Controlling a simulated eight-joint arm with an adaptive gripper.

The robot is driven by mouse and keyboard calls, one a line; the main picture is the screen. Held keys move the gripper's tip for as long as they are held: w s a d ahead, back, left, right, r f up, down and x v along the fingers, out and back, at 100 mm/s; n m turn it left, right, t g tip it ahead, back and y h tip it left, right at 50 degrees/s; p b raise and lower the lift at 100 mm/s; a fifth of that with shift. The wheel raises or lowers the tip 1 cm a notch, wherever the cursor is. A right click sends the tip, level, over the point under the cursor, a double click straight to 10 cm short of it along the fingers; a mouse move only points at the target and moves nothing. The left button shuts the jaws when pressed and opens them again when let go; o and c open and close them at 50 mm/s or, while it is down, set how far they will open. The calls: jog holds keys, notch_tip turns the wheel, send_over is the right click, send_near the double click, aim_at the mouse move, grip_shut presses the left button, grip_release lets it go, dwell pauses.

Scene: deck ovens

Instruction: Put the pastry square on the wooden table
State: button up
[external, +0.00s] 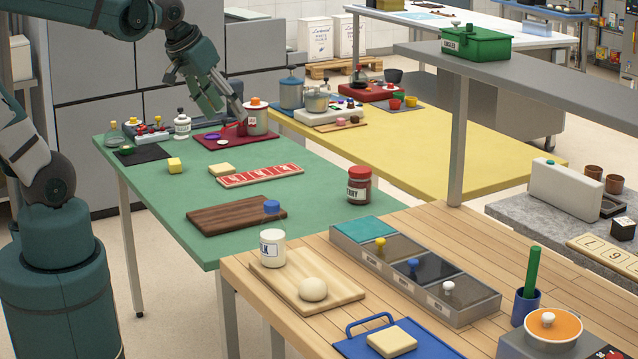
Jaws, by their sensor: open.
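A pale flat pastry square (221,169) lies on the green table, at the upper left end of a red marked strip. A similar pale square (391,341) lies on a blue tray (440,349) on the wooden table (410,232) at front right. My gripper (236,117) is open above the back of the green table (325,180), close to a white pot with an orange lid. It is up and behind the pastry square, apart from it. Whether its fingertips touch anything near the pot is too small to tell.
The wooden table holds a board (340,289) with a white cup and dough ball, and a divided bin (474,311). Bare planks show behind the bin.

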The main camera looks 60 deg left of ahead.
jog(key=w+a+n+g, duration=0.2)
jog(key=w+a+n, duration=0.2)
jog(key=w+a, duration=0.6)
jog(key=n+g, duration=0.4)
jog(key=n, duration=0.7)
send_over(223, 167)
jog(key=shift+h, duration=0.3)
jog(key=f, duration=2.4)
jog(key=shift+w+d+f, duration=0.15)
jog(key=shift+d+f, duration=0.1)
jog(key=shift+f, duration=0.15)
jog(key=shift+a+f, duration=0.4)
jog(key=shift+f, duration=0.05)
jog(key=shift+f, duration=1.3)
jog(key=shift+f, duration=0.1)
